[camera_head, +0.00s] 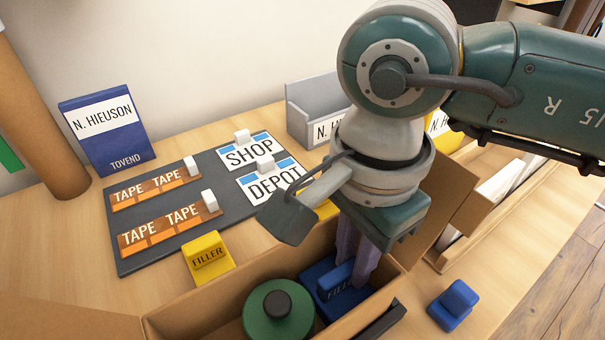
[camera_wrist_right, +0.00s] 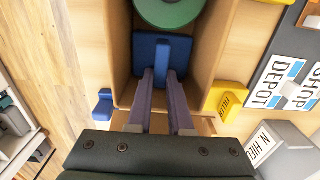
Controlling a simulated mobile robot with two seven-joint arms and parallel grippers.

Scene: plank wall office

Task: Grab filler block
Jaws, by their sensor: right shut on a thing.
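A blue filler block (camera_head: 326,292) with a raised grip and a partly hidden label sits in the open cardboard box (camera_head: 190,318), beside a round green object. My right gripper (camera_head: 356,278) reaches down into the box, shut on the block's raised grip. In the right wrist view the fingers (camera_wrist_right: 161,78) meet the blue block (camera_wrist_right: 150,45) between the box walls. A yellow block labelled FILLER (camera_head: 208,262) stands on the table outside the box. Another blue block (camera_head: 452,308) lies on the table to the right. My left gripper is not in view.
The green round object (camera_head: 257,318) with a dark knob fills the box beside the block. A grey board (camera_head: 130,260) with tape and SHOP and DEPOT labels lies behind. A blue N. Hieuson box (camera_head: 105,135) and a grey bin (camera_head: 312,95) stand farther back.

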